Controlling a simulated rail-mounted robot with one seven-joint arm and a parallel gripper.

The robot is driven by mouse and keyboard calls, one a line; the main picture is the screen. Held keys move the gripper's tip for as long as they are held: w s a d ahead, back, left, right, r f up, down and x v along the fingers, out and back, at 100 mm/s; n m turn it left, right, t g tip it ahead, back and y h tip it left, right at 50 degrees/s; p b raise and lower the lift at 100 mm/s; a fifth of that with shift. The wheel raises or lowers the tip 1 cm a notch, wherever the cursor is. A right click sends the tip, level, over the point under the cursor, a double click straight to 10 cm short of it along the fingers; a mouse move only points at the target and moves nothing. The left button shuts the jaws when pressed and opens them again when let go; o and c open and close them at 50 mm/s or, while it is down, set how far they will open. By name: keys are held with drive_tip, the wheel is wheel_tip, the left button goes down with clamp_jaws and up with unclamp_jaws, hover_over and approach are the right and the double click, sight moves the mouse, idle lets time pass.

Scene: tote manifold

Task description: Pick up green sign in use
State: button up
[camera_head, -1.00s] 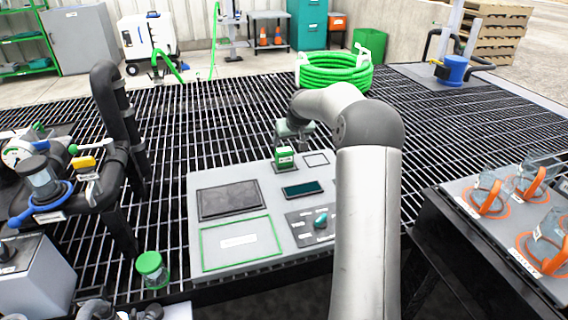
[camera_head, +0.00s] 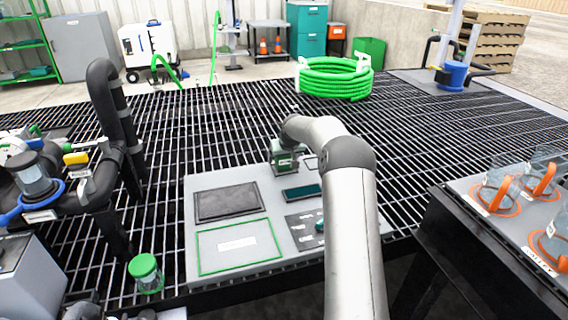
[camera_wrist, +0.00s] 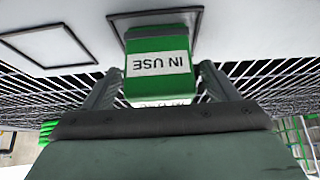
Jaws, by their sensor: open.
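The green sign (camera_wrist: 160,68) is a block with a white "IN USE" label, upside down in the wrist view. It stands on a dark square base on the light grey panel (camera_head: 262,182). In the head view the sign (camera_head: 286,163) is partly hidden by my gripper (camera_head: 284,152), which is over it at the panel's far edge. In the wrist view my gripper (camera_wrist: 158,78) is open, with one finger on each side of the sign. A gap shows beside each finger, so it is not gripped.
The panel also has a dark rectangular pad (camera_head: 228,202), a green-outlined rectangle (camera_head: 240,246) and a small dark display (camera_head: 302,192). Black pipes (camera_head: 108,100) rise at left. A tray with orange-handled jars (camera_head: 500,195) is at right. A green-lidded jar (camera_head: 145,272) stands front left.

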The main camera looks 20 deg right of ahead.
drive_tip(key=c, duration=1.1)
drive_tip(key=shift+r, duration=0.1)
drive_tip(key=shift+r, duration=0.15)
